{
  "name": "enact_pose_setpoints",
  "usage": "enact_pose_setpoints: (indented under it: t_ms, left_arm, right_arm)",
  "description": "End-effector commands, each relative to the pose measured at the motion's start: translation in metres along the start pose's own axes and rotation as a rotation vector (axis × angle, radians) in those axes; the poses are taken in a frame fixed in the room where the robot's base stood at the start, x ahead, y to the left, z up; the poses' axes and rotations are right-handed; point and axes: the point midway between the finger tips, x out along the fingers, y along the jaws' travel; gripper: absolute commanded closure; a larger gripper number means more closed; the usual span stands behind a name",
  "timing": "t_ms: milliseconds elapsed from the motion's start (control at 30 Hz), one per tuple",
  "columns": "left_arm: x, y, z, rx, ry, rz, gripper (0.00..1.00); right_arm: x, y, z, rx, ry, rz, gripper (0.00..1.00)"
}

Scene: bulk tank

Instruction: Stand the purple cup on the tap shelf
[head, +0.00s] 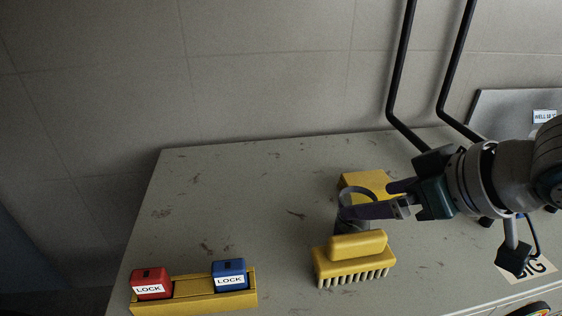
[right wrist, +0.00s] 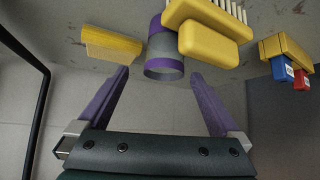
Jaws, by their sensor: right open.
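The purple cup (head: 352,226) stands on the grey worktop in the head view, partly hidden by my right gripper's fingers and by the yellow brush. In the right wrist view the cup (right wrist: 165,50) is grey with purple bands at its ends. My right gripper (head: 370,203) comes in from the right, its purple fingers at the cup. In the right wrist view the gripper (right wrist: 160,77) is open, with the cup in line with the gap between its fingertips. I cannot tell whether they touch it. I cannot make out the tap shelf. My left gripper is not in view.
A yellow brush (head: 352,257) lies close in front of the cup, and a yellow block (head: 366,181) is just behind. A yellow holder (head: 208,303) carries a red lock (head: 150,283) and a blue lock (head: 230,275). Black pipes (head: 396,80) rise behind.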

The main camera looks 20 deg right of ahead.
Motion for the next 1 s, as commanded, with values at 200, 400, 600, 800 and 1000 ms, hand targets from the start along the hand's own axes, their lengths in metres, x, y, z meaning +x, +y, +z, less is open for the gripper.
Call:
enact_pose_setpoints:
  t_ms: [200,400,600,800,1000]
  left_arm:
    - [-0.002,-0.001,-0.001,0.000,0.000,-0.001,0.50]
    - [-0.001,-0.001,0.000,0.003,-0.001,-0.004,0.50]
    - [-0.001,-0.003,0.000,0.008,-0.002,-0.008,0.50]
    - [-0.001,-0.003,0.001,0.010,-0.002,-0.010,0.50]
    - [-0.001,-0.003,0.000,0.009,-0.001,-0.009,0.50]
  right_arm:
    - [0.031,-0.005,0.000,0.004,0.001,0.000,0.00]
    - [0.046,-0.005,0.000,0.001,0.001,-0.001,0.00]
    - [0.047,-0.005,0.001,0.001,0.000,-0.001,0.00]
    - [0.047,-0.005,0.001,0.002,0.000,-0.001,0.19]
    - [0.047,-0.005,0.001,0.002,-0.001,0.000,0.42]
